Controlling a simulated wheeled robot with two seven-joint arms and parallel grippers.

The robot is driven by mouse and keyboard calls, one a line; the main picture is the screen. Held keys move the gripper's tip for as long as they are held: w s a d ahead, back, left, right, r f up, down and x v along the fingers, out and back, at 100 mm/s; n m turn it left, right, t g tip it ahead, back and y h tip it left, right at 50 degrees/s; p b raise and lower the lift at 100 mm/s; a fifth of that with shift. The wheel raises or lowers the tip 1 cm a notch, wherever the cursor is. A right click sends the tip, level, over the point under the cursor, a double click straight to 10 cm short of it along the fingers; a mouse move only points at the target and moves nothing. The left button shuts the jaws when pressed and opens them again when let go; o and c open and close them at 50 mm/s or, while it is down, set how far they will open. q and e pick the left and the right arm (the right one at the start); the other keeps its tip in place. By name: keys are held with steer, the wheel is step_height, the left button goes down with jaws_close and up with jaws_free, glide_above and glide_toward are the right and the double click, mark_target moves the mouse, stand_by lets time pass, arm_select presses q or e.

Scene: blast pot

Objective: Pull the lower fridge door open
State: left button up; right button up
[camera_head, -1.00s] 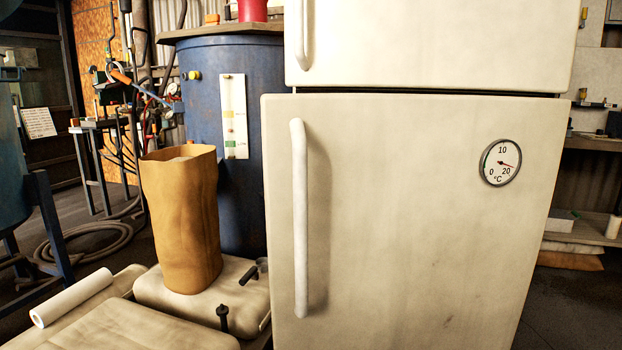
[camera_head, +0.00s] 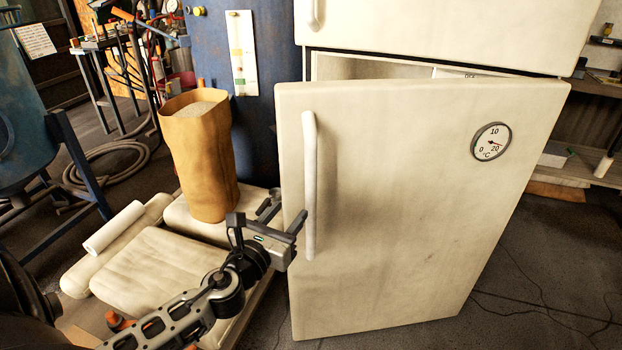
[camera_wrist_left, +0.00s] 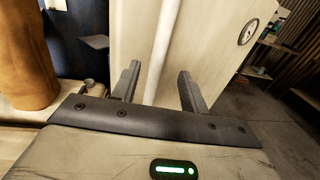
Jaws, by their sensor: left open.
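The lower fridge door (camera_head: 400,215) is cream, with a long vertical handle (camera_head: 309,190) on its left side and a round dial (camera_head: 491,142) at upper right. The door stands partly open, with a gap along its top edge showing the pale interior (camera_head: 375,69). My left gripper (camera_head: 299,222) is open at the lower part of the handle. In the left wrist view the handle (camera_wrist_left: 162,50) rises between the two spread fingers (camera_wrist_left: 158,88); I cannot tell whether either finger touches it. My right gripper is not in view.
A tan paper sack (camera_head: 205,160) stands on a pale cushion-like surface left of the door. A white roll (camera_head: 114,228) lies farther left. The floor (camera_head: 545,270) right of the door is clear.

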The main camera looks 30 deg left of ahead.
mark_target(308, 188)
arm_select(q)
steer(key=w, duration=0.3)
steer(key=w+a, duration=0.1)
steer(key=w, duration=0.7)
steer(key=shift+w+a, duration=0.15)
steer(key=shift+a, duration=0.1)
